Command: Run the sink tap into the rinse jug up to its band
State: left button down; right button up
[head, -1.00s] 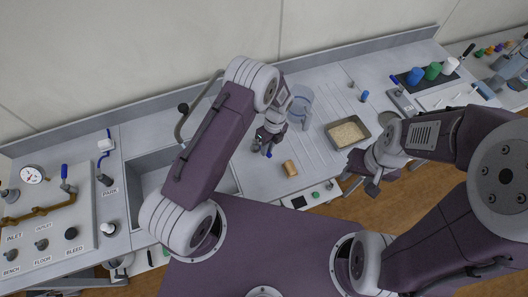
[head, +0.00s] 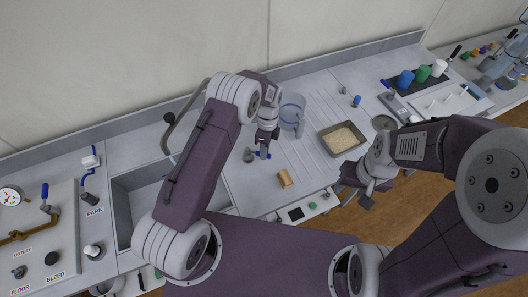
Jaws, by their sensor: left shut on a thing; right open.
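The rinse jug (head: 291,108) is clear and upright on the bench behind and right of my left gripper; its band and any water in it cannot be made out. A curved grey pipe with a black knob (head: 169,118), seemingly the sink tap, rises behind the sink (head: 125,205). My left arm hides part of both. My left gripper (head: 263,149) is shut on a small blue handle (head: 263,156) beside a grey post (head: 248,156). My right gripper (head: 366,192) is open and empty beyond the bench's front edge.
A cork-coloured cylinder (head: 285,178) lies near the front edge. The ribbed board between has free room.

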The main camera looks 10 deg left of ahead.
pick_arm(q)
jog(key=shift+w+r, duration=0.15)
jog(key=c, duration=1.4)
grip_release()
jog(key=shift+d, duration=0.1)
jog(key=shift+o, duration=0.3)
notch_tip(320, 180, up, 9)
jog(key=w+b, duration=0.1)
jog(key=b, duration=0.1)
jog(key=shift+w+d+b, duration=0.15)
jog(key=shift+w+b, duration=0.1)
jog(key=shift+b, duration=0.1)
